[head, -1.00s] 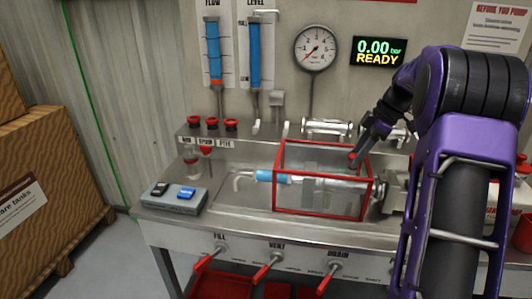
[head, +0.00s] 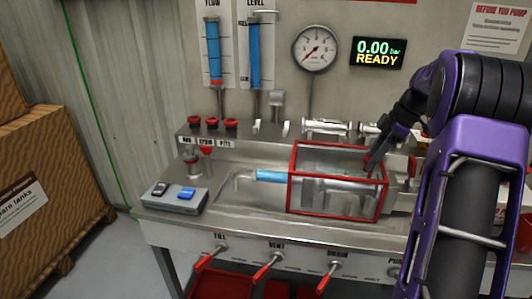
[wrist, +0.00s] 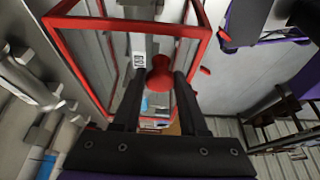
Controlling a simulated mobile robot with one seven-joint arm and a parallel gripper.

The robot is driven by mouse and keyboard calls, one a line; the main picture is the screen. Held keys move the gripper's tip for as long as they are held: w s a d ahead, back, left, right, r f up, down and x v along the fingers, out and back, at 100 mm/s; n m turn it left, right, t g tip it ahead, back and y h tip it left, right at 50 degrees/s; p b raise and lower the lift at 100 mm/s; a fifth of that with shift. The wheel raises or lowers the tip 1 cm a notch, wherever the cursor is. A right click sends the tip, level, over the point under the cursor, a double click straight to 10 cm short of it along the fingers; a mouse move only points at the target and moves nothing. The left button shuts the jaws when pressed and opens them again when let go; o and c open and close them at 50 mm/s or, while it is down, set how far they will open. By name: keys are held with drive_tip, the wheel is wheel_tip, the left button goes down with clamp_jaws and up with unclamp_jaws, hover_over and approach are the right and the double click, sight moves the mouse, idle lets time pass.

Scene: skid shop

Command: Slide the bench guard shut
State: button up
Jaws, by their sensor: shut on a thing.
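The bench guard (head: 290,192) is a clear box with a red frame on the steel bench. It stands over the right part of a horizontal pipe fitting; the fitting's blue section (head: 270,176) sticks out at the guard's left end. My gripper (head: 371,168) is at the guard's upper right side. In the wrist view, the guard's red frame (wrist: 120,24) spans the top, and the two dark fingers of my gripper (wrist: 160,88) are closed around a red knob (wrist: 160,74).
A control box (head: 174,197) with a black and a blue switch sits at the bench's left. Red-handled valve levers (head: 270,264) line the front edge.

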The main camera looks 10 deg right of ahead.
sight(378, 171)
drive_tip(key=shift+s+d, duration=0.25)
drive_tip(key=shift+d, duration=0.6)
drive_tip(key=shift+d+r, duration=0.1)
drive_tip(key=shift+s+d+p, duration=0.2)
drive_tip(key=shift+d+p, duration=0.1)
drive_tip(key=shift+d, duration=0.2)
drive_tip(key=shift+s+d+p, duration=0.2)
drive_tip(key=shift+d+p, duration=0.05)
drive_tip(key=shift+d, duration=0.25)
drive_tip(key=o, duration=1)
drive_tip(key=shift+r+p, duration=1.15)
drive_tip(key=shift+r, duration=2.55)
